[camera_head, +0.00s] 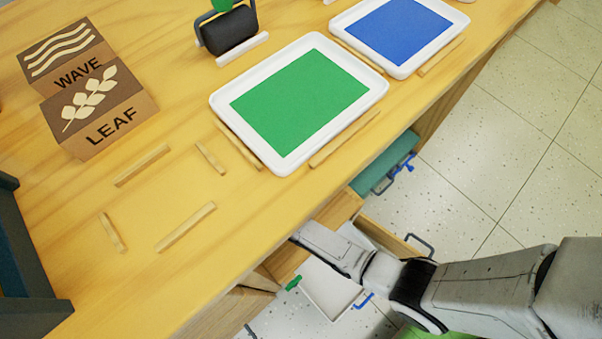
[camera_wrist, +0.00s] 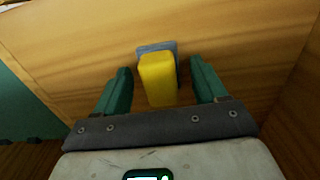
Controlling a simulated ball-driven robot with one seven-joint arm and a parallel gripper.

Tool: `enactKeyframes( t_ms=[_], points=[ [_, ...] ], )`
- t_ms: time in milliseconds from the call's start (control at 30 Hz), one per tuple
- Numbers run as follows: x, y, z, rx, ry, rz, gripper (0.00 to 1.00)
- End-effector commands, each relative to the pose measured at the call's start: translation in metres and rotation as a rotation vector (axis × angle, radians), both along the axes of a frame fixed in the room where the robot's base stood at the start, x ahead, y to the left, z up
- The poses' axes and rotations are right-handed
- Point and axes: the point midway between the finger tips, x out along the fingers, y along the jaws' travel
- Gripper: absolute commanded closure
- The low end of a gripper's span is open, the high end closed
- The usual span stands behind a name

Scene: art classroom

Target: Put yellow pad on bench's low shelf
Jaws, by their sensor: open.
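The yellow pad (camera_wrist: 157,82) shows in the wrist view as a block with a flat grey-blue piece (camera_wrist: 148,47) against its far end. It lies on or against a wooden surface (camera_wrist: 80,45). My gripper (camera_wrist: 160,66) is open, with one green finger on each side of the pad. Gaps show between the fingers and the pad. In the head view my arm reaches in under the front edge of the bench (camera_head: 185,275), and the gripper's fingers and the pad are hidden. I cannot tell which surface in the wrist view is the low shelf.
A white tray with a green sheet (camera_head: 300,100) and one with a blue sheet (camera_head: 395,32) stand on the bench top. Wooden strips and blocks marked WAVE (camera_head: 75,72) and LEAF (camera_head: 110,122) lie there too. Below the edge are an open drawer (camera_head: 385,235) and a white tray (camera_head: 325,285).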

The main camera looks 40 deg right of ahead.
Motion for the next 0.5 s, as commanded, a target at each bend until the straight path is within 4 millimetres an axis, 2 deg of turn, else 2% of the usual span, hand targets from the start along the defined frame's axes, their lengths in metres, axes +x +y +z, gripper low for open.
enactKeyframes(
  t_ms=[133,267,500],
  points=[
    [0.0,0.0,0.002,0.0,0.0,0.0,0.29],
    [0.0,0.0,0.016,0.0,-0.001,0.0,0.29],
    [0.0,0.0,0.065,0.001,-0.002,-0.001,0.29]
  ],
)
